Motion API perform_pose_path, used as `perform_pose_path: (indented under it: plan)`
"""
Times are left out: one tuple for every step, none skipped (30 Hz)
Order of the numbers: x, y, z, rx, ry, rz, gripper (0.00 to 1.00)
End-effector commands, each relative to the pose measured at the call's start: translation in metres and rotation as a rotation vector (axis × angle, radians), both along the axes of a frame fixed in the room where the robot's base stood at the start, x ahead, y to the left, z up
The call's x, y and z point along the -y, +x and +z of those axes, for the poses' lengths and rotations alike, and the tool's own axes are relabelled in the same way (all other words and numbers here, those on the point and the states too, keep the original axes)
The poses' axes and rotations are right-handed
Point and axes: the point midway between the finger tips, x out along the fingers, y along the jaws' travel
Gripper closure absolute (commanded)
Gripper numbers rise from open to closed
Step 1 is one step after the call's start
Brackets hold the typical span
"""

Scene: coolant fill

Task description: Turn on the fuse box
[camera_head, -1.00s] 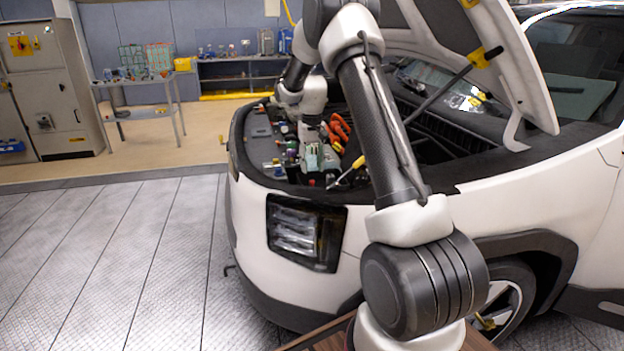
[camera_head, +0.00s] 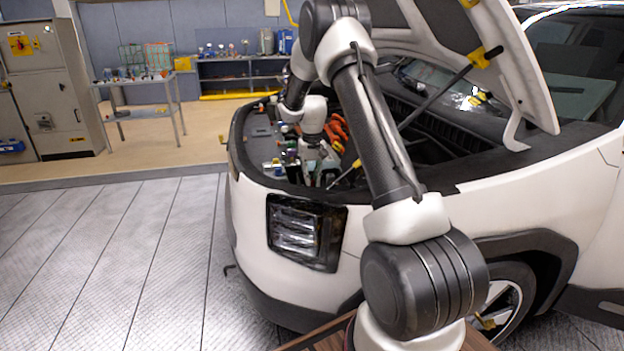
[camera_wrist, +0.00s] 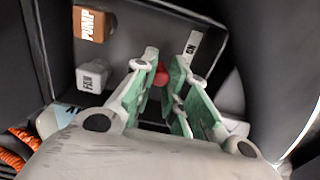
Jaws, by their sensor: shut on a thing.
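The fuse box (camera_wrist: 135,45) shows in the wrist view as a dark recessed panel. A white "ON" label (camera_wrist: 193,44) is on it, right of a small red part (camera_wrist: 161,77) that looks like its switch. My gripper (camera_wrist: 164,72) has its green-padded fingers closed around this red part, which they partly hide. The lever's exact position cannot be told. In the head view my gripper (camera_head: 316,172) reaches down into the car's front bay, where the red part cannot be made out.
An orange "PUMP" block (camera_wrist: 93,24) and a white "FAN" block (camera_wrist: 93,76) sit left of my fingers. Orange cables (camera_wrist: 22,138) lie at the lower left. The raised hood (camera_head: 510,70) and its prop (camera_head: 435,100) are close to my arm.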

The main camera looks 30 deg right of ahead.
Motion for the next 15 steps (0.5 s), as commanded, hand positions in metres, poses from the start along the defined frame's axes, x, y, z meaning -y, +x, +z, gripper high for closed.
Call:
perform_pose_path:
  plan:
    - [0.000,0.000,0.000,0.001,0.000,0.000,1.00]
    - [0.000,0.000,0.000,0.002,-0.001,0.000,1.00]
    - [0.000,0.000,0.000,0.008,-0.002,0.000,1.00]
    - [0.000,-0.001,0.000,0.015,-0.004,0.000,1.00]
    - [0.000,-0.001,0.000,0.026,-0.008,0.000,1.00]
    - [-0.001,-0.003,0.001,0.047,-0.015,-0.001,1.00]
    - [-0.001,-0.004,0.000,0.066,-0.020,-0.001,1.00]
    - [-0.001,-0.005,0.000,0.088,-0.026,0.000,1.00]
    - [-0.002,-0.006,0.001,0.121,-0.037,0.001,1.00]
    - [-0.002,-0.008,0.000,0.146,-0.044,0.001,1.00]
    - [-0.002,-0.009,0.000,0.171,-0.051,0.000,1.00]
    - [-0.003,-0.011,-0.001,0.202,-0.061,0.001,1.00]
    - [-0.003,-0.012,-0.001,0.226,-0.069,0.000,1.00]
    - [-0.002,-0.013,-0.001,0.247,-0.077,0.001,1.00]
    - [-0.002,-0.014,-0.002,0.272,-0.086,0.000,1.00]
